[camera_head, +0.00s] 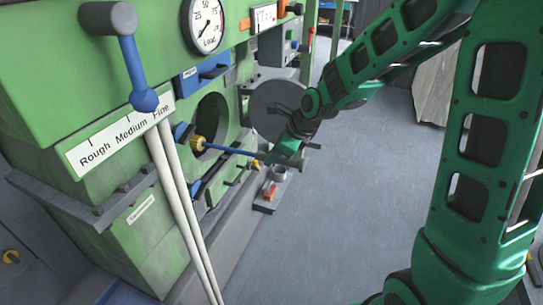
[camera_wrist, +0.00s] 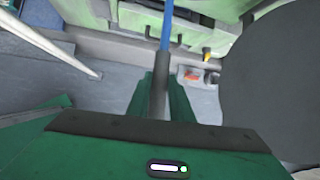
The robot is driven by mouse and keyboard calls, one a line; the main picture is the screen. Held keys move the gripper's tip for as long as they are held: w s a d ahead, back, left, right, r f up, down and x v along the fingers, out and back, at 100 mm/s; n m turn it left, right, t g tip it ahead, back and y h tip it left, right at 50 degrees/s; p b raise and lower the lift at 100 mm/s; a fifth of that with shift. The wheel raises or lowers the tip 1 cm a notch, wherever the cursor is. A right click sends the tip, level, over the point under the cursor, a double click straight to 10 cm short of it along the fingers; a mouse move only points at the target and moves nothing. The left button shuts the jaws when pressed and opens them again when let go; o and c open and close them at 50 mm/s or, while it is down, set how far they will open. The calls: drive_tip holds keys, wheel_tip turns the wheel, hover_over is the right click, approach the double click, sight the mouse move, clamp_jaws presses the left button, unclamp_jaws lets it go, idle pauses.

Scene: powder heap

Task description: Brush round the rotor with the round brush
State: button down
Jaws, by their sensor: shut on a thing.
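The round brush has a yellow head (camera_head: 197,143) and a thin blue rod (camera_head: 232,150). Its head shows in front of the lower left of the dark round opening (camera_head: 212,122) in the green machine; I cannot tell whether it touches anything. My gripper (camera_head: 274,158) is right of the opening and shut on the brush's handle. In the wrist view my gripper (camera_wrist: 160,98) holds the dark grey handle (camera_wrist: 160,80), with the blue rod (camera_wrist: 166,25) running up out of the picture. The rotor cannot be made out in the dark opening.
A round grey door (camera_head: 276,104) stands open right of the opening, close to my gripper; it fills the right of the wrist view (camera_wrist: 275,90). A small tray (camera_head: 265,206) with red and yellow items sits below. White pipes (camera_head: 180,200) stand left. The floor (camera_head: 330,220) is clear.

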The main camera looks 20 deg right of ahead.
drive_tip(key=w+d, duration=0.1)
drive_tip(key=w, duration=0.1)
drive_tip(key=shift+w+d+f, duration=0.3)
drive_tip(key=shift+d+f, duration=0.1)
idle(0.4)
drive_tip(key=w+d, duration=0.1)
drive_tip(key=w+d+r, duration=0.1)
drive_tip(key=shift+w, duration=0.3)
idle(0.5)
drive_tip(key=shift+w+d+r, duration=0.35)
drive_tip(key=shift+w+r, duration=0.15)
drive_tip(key=shift+r, duration=0.15)
drive_tip(key=shift+w+d+r, duration=0.3)
drive_tip(key=shift+w+r, duration=0.2)
drive_tip(key=shift+r, duration=0.1)
